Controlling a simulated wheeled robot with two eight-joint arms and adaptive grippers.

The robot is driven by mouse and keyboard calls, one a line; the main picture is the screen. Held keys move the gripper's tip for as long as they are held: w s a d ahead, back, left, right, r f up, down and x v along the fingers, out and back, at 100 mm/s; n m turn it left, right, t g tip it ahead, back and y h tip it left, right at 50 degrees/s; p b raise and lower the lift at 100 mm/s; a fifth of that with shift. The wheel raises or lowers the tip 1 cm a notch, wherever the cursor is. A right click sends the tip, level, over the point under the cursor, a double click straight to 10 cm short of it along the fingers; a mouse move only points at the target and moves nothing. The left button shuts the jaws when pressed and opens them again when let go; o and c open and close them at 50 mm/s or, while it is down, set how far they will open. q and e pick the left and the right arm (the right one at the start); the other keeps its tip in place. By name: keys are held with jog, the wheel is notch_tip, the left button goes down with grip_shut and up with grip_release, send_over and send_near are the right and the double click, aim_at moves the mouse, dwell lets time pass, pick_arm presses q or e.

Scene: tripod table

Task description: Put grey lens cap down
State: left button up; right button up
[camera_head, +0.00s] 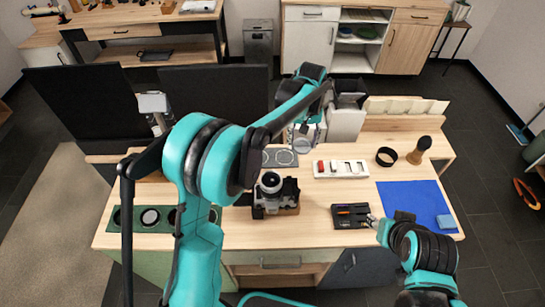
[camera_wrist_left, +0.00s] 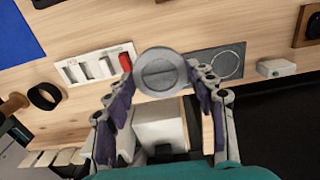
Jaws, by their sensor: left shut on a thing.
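The grey lens cap (camera_wrist_left: 161,72) is a round disc between the fingertips of my left gripper (camera_wrist_left: 160,85) in the left wrist view. My left gripper (camera_head: 303,136) is shut on it and also shows in the head view, above the back of the table. There the cap (camera_head: 303,146) is small and partly hidden by the fingers. A grey plate with circle outlines (camera_head: 268,158) lies beside and below it, and also shows in the left wrist view (camera_wrist_left: 228,66). My right gripper (camera_head: 374,221) is by the black tray; its opening is too small to tell.
A camera (camera_head: 272,190) stands at the table's middle. A white slotted tray (camera_head: 340,175), black ring (camera_head: 386,156), brush (camera_head: 419,151), black tray (camera_head: 350,223) and blue mat (camera_head: 407,200) are to the right. A green holder (camera_head: 128,226) is front left. Bare wood lies between camera and black tray.

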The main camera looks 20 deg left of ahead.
aim_at(302, 145)
pick_arm(q)
notch_tip(302, 145, down, 5)
jog(key=shift+r+b, duration=0.1)
jog(key=shift+b, duration=1.05)
jog(key=w+a+f+b, duration=0.1)
jog(key=a+f, duration=0.1)
jog(key=a, duration=0.1)
jog(key=w+a+f+b, duration=0.1)
jog(key=a+f, duration=0.2)
jog(key=a, duration=0.1)
jog(key=w+a+f+b, duration=0.1)
jog(key=a+f, duration=0.1)
jog(key=a, duration=0.2)
jog(key=shift+w+a+f, duration=0.1)
jog(key=shift+a+f, duration=0.05)
jog(key=shift+f, duration=0.05)
notch_tip(302, 145, down, 3)
jog(key=shift+f+b, duration=0.15)
jog(key=shift+b, duration=0.65)
jog(key=shift+f, duration=0.3)
jog(key=shift+f, duration=0.1)
jog(key=o, duration=1.2)
